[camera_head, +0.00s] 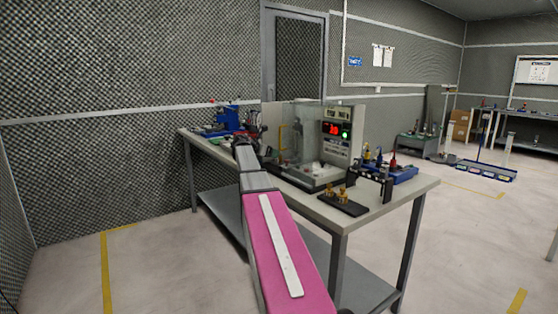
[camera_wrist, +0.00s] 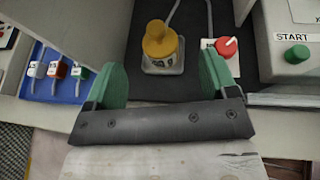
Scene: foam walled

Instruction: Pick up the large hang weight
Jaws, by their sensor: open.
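My gripper (camera_wrist: 160,65) is open in the wrist view, its two green-padded fingers apart with nothing held between them. A yellow knob-like piece (camera_wrist: 158,40) on a small pale base shows beyond the fingers, roughly in line with the gap; it is not touched. I cannot tell whether it is the large hang weight. In the head view, my arm reaches over the left part of the workbench (camera_head: 405,195), and the gripper is not clear there. Two small brass pieces (camera_head: 343,192) stand on a black base near the bench's front right corner.
A red knob on a white box (camera_wrist: 226,47) and a START box with a green button (camera_wrist: 297,54) are to the right. A blue rack (camera_wrist: 67,88) with several labelled pieces is at left. A clear-walled instrument (camera_head: 335,150) stands on the bench. Open floor lies right of the bench.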

